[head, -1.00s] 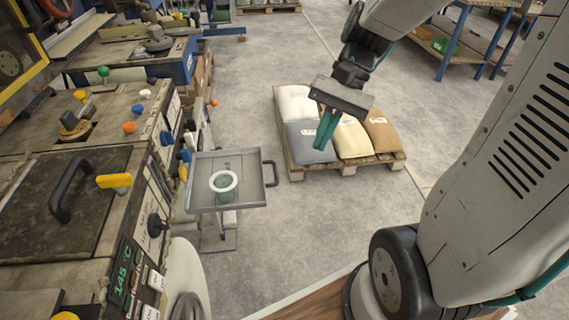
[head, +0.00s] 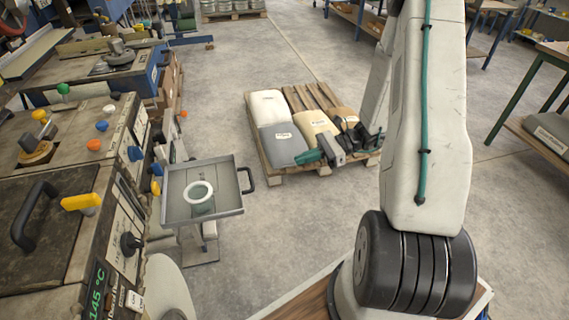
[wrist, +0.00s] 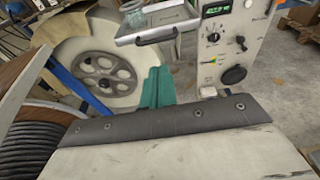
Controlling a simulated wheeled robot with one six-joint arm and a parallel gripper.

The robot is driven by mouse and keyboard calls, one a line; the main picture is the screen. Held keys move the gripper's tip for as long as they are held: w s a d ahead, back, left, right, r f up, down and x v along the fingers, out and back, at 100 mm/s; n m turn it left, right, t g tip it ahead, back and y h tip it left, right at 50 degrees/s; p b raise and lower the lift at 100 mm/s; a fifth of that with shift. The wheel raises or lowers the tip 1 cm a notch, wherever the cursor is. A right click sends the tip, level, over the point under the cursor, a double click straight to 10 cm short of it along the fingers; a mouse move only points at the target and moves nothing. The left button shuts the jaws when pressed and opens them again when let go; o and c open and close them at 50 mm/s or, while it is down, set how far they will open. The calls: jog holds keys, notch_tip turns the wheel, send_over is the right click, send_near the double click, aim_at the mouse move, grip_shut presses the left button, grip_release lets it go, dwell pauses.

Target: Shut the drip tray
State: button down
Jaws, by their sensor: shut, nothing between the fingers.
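The drip tray (head: 226,212) is a shallow grey metal tray with a dark bar handle (head: 248,180) on its right side. It stands out from the right side of the machine, with a white ring (head: 199,191) lying in it. In the wrist view the tray (wrist: 148,24) is at the top, its handle toward me. My gripper (head: 308,157) has teal fingers and is shut and empty. In the head view it is right of the tray handle and apart from it, in front of the pallet. In the wrist view the fingers (wrist: 156,88) point up, below the handle.
The machine (head: 60,235) with knobs and a temperature display fills the left side. A pallet (head: 290,172) with several sacks stands behind my gripper. Bare floor (head: 262,225) lies between the tray and my arm. A large wheel (wrist: 100,70) shows in the wrist view.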

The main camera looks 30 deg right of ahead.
jog(key=x, duration=1.3)
